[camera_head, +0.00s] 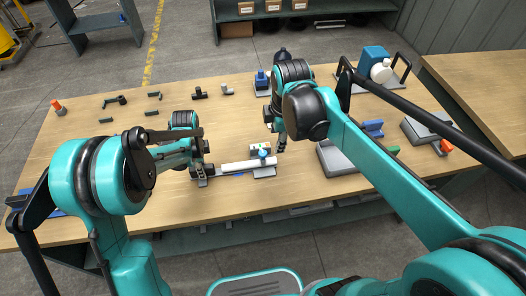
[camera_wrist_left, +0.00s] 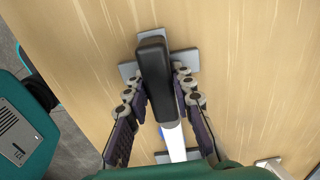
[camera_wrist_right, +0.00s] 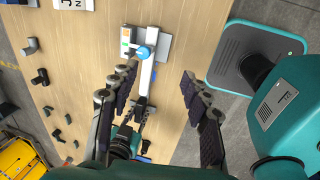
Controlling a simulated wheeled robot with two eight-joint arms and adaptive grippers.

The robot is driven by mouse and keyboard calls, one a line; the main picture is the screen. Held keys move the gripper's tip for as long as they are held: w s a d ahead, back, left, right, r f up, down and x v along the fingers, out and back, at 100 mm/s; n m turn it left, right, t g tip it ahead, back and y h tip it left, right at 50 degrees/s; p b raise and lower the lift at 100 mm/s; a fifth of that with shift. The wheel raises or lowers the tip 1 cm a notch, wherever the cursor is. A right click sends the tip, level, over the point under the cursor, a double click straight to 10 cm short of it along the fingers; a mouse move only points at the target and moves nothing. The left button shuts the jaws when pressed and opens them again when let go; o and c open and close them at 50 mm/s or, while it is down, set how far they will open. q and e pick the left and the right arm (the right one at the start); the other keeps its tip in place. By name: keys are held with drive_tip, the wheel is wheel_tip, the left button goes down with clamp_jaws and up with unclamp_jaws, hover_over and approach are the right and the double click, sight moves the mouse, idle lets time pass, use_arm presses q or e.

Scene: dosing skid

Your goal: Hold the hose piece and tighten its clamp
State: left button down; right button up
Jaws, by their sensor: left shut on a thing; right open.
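The white hose piece (camera_head: 248,165) lies along the front of the wooden table, and it also shows in the left wrist view (camera_wrist_left: 174,142). Its left end is dark and blocky (camera_wrist_left: 153,68). My left gripper (camera_head: 201,177) is shut around this dark end, a finger on each side. A clamp with a blue knob (camera_head: 264,152) sits at the hose's right end on a grey plate; the knob also shows in the right wrist view (camera_wrist_right: 143,52). My right gripper (camera_head: 279,145) is open and empty, close to the clamp. Its fingers (camera_wrist_right: 158,76) are spread wide in its wrist view.
Several small dark fittings (camera_head: 116,100) lie at the back left. A blue pump with a white round part (camera_head: 381,69) stands at the back right. A grey block (camera_head: 336,158) lies right of the clamp. The table's front edge is close to the hose.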

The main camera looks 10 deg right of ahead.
sight(264, 154)
drive_tip(key=w+a+f+n+g, duration=0.25)
drive_tip(key=w+n, duration=0.35)
drive_tip(key=n, duration=0.3)
drive_tip(key=f, duration=1.2)
drive_tip(key=shift+w+a+f, duration=0.1)
drive_tip(key=shift+a, duration=0.1)
drive_tip(key=shift+c, duration=0.3)
clamp_jaws()
